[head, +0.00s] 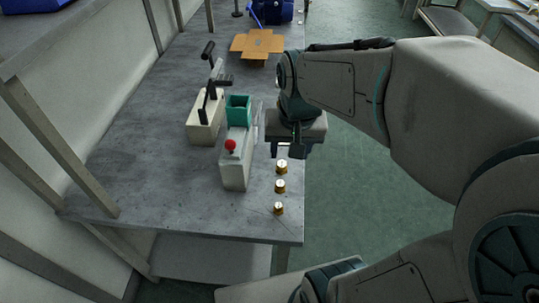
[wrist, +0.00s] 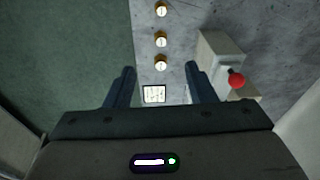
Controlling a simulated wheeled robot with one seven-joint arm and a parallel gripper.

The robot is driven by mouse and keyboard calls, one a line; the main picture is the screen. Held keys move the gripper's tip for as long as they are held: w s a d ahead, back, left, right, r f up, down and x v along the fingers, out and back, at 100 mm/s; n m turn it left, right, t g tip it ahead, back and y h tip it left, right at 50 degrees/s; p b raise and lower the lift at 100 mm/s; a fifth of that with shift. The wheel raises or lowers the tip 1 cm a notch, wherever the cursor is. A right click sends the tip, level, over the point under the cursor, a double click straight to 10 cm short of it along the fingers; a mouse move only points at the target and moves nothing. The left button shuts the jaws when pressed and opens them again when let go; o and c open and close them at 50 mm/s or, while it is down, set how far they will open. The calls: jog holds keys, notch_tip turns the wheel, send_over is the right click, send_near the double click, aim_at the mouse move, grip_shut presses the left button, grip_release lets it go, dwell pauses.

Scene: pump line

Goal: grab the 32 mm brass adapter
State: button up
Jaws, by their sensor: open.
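Three brass adapters stand in a row along the right edge of the grey table. In the head view the far one (head: 281,166) looks largest, the middle one (head: 280,186) smaller, and the near one (head: 278,208) smallest. I cannot read any size on them. In the wrist view the far one (wrist: 161,62) is closest to my fingers, with the middle one (wrist: 161,39) and near one (wrist: 161,9) beyond. My gripper (head: 286,153) is open and empty, just past the far adapter; it also shows in the wrist view (wrist: 159,72).
A pale box with a red knob (head: 230,145) stands left of the adapters; the knob also shows in the wrist view (wrist: 236,80). Behind it are a green bin (head: 238,110) and a toggle clamp (head: 206,110). A white patterned plate (wrist: 154,94) shows between my fingers. Open cardboard box (head: 257,44) farther back.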

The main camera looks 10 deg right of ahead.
jog(key=w+f+m+g+b, duration=0.2)
jog(key=w+f+m+b, duration=0.15)
jog(key=w+f, duration=0.55)
send_over(280, 183)
jog(key=shift+m, duration=0.35)
jog(key=f, duration=0.8)
jog(key=shift+w, duration=0.35)
jog(key=f, duration=0.4)
jog(key=shift+s+f, duration=0.35)
jog(key=shift+f, duration=0.55)
jog(key=c, duration=1.1)
